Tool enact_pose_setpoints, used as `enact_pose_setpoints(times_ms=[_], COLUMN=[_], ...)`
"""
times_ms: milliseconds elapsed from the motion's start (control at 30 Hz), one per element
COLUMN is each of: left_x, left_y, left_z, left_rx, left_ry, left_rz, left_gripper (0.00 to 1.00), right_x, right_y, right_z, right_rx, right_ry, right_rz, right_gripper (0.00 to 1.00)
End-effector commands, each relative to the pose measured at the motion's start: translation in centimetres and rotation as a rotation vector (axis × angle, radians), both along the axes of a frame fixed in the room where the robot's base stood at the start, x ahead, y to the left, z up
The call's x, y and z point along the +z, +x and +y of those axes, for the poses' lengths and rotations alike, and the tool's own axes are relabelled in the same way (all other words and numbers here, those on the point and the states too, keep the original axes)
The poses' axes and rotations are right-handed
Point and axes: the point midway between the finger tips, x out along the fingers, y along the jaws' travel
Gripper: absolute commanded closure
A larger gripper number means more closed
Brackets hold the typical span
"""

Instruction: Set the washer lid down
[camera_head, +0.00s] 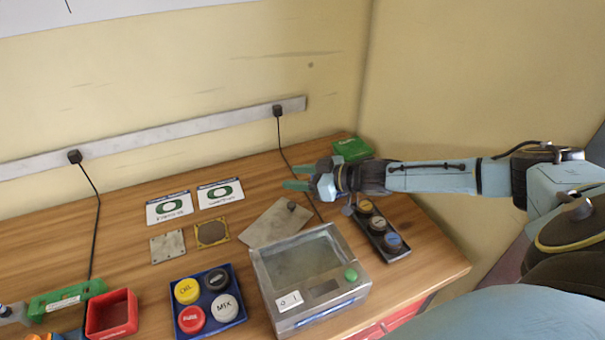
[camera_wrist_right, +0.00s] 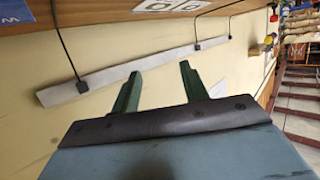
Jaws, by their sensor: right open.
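The washer lid (camera_head: 272,225), a flat grey plate with a small dark knob, lies on the wooden table just behind the washer in the head view. The washer (camera_head: 263,287) is a grey box with a green button and an open-looking or clear top; I cannot tell which. My right gripper (camera_head: 293,177) is above the table behind the lid, apart from it, with its green fingers spread. In the right wrist view the gripper (camera_wrist_right: 158,82) is open, with nothing between its fingers. My left gripper is out of view.
A blue tray (camera_head: 208,277) of several round buttons stands left of the washer. A dark rack (camera_head: 375,238) of round pieces stands right of it. A red bin (camera_head: 111,315) is at the front left. A green box (camera_head: 352,149) is at the back right. Black cables hang from the wall strip.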

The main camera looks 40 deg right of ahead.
Motion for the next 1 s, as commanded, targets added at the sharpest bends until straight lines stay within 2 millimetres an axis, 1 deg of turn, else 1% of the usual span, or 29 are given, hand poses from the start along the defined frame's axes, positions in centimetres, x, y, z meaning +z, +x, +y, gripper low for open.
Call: enact_pose_setpoints(times_ms=[167, 200, 267, 400, 600, 867, 1000], left_x=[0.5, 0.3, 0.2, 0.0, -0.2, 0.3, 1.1], left_y=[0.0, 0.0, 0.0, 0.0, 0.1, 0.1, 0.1], left_z=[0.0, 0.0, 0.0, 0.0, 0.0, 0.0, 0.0], left_rx=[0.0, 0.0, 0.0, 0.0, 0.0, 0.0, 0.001], left_ry=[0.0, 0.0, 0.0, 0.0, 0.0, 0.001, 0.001], left_rz=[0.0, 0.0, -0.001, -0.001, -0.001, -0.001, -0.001], left_gripper=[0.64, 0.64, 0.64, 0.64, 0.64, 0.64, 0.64], right_x=[1.6, 1.3, 1.4, 2.0, 2.9, 3.8, 4.3], right_y=[0.0, -0.6, -1.4, -3.2, -5.2, -7.5, -8.6], right_z=[0.0, -0.4, -0.9, -1.9, -3.1, -4.5, -5.3], right_rx=[0.002, -0.001, -0.002, -0.001, 0.002, 0.001, 0.001], right_ry=[-0.002, -0.001, 0.0, -0.001, -0.002, -0.002, 0.0], right_rz=[-0.002, 0.003, 0.005, 0.005, 0.005, 0.004, 0.006], right_gripper=[0.56, 0.56, 0.56, 0.56, 0.56, 0.56, 0.56])
